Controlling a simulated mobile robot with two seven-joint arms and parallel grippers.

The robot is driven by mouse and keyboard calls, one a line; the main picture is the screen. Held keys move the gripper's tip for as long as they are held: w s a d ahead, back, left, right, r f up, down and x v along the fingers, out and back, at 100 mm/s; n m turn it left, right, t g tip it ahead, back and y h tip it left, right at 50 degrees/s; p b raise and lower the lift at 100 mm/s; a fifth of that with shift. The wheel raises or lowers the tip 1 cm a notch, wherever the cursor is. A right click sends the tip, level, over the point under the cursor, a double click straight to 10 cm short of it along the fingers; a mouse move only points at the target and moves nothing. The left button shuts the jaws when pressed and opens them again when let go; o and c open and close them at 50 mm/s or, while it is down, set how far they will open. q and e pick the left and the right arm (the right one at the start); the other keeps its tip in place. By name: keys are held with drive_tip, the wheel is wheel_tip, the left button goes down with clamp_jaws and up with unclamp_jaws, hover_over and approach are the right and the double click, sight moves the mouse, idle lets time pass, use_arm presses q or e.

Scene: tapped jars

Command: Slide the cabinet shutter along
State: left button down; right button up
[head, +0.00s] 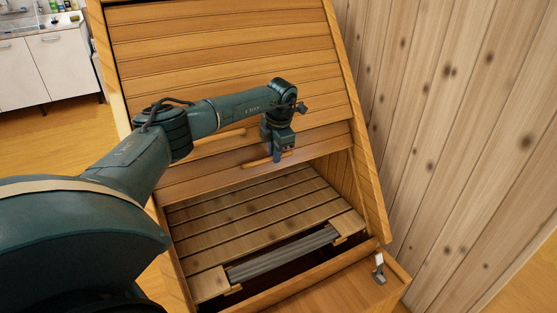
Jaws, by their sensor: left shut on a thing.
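The wooden cabinet (374,190) has a slatted shutter (225,50) that covers the upper part of its sloping front. Below the shutter's lower edge the cabinet is open, and a slatted wooden surface shows inside. A short wooden handle (257,162) sits on the shutter's lowest slats. My left gripper (277,156) points down at this handle and is shut on it; its fingertips are small and partly hard to make out. My left arm hides part of the shutter's left side. My right gripper is not in view.
A grey slatted strip (283,254) lies across the front of the cabinet's inside. A small metal fitting (379,268) is on the front right corner. A plank wall (440,120) stands close on the right. White kitchen units (45,65) are at the far left.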

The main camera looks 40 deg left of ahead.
use_arm(q)
drive_tip(key=shift+w+a+r, duration=0.1)
drive_tip(key=shift+a+r, duration=0.1)
drive_tip(key=shift+r, duration=0.05)
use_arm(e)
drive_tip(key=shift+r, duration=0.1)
use_arm(q)
drive_tip(key=c, duration=1.4)
unclamp_jaws()
drive_tip(key=shift+d, duration=0.1)
wheel_tip(320, 180, up, 13)
drive_tip(key=s+d+p, duration=0.1)
drive_tip(key=d+p, duration=0.1)
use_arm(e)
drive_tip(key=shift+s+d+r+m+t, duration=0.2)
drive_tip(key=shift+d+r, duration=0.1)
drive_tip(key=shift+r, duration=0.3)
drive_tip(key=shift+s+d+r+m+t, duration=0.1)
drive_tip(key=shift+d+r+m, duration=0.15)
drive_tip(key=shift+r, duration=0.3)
use_arm(q)
drive_tip(key=shift+d+f, duration=0.1)
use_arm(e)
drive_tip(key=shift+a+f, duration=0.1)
